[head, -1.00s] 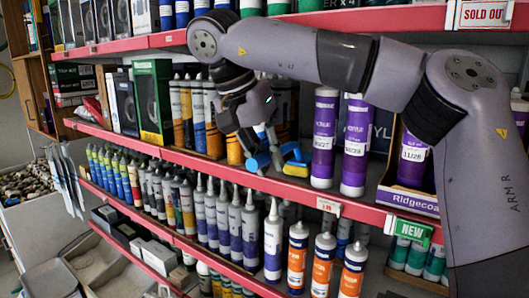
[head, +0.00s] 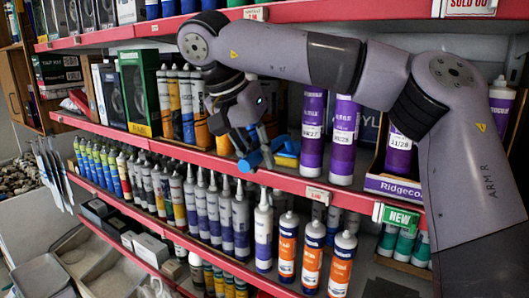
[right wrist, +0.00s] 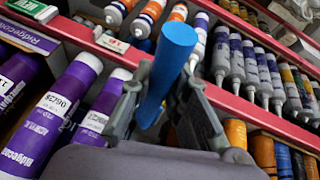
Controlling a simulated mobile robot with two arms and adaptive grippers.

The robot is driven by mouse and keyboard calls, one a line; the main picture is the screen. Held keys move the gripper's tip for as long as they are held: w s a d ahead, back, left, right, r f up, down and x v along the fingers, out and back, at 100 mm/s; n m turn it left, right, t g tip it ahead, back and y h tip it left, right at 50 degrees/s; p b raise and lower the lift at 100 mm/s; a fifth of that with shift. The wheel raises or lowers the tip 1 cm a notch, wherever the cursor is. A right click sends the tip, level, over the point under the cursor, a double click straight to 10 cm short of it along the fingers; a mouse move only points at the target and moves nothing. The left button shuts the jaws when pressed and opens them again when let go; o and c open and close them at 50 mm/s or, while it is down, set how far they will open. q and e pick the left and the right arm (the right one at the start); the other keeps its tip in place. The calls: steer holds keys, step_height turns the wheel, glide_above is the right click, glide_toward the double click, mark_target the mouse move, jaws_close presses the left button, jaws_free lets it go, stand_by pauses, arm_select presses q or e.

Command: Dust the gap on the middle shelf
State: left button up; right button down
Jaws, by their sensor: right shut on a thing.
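My right gripper (head: 250,142) is shut on a blue-handled tool, seemingly the duster (head: 256,158). Its rounded blue handle (right wrist: 170,65) shows large between the fingers in the right wrist view. The gripper is at the front of the middle shelf (head: 255,174), beside the gap between the orange-and-black tubes (head: 199,112) and the purple tubes (head: 312,130). Another blue piece (head: 287,148) shows in the gap; I cannot tell whether it belongs to the tool. The gripper and arm hide much of the gap. My left gripper is not in view.
Boxes (head: 139,92) stand left on the middle shelf. A Ridgecoat carton (head: 395,188) stands right of the purple tubes. Grey tubes (head: 240,222) and orange-labelled tubes (head: 287,247) line the shelf below. The upper shelf edge (head: 290,25) runs above my arm.

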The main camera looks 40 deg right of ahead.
steer(key=shift+s+a, duration=0.15)
steer(key=shift+a, duration=0.25)
steer(key=shift+r, duration=1.45)
steer(key=shift+a+r, duration=0.15)
steer(key=shift+a, duration=0.05)
steer(key=s+a, duration=0.3)
steer(key=a, duration=0.4)
steer(key=s+a, duration=0.3)
steer(key=a, duration=0.4)
steer(key=shift+a, duration=0.2)
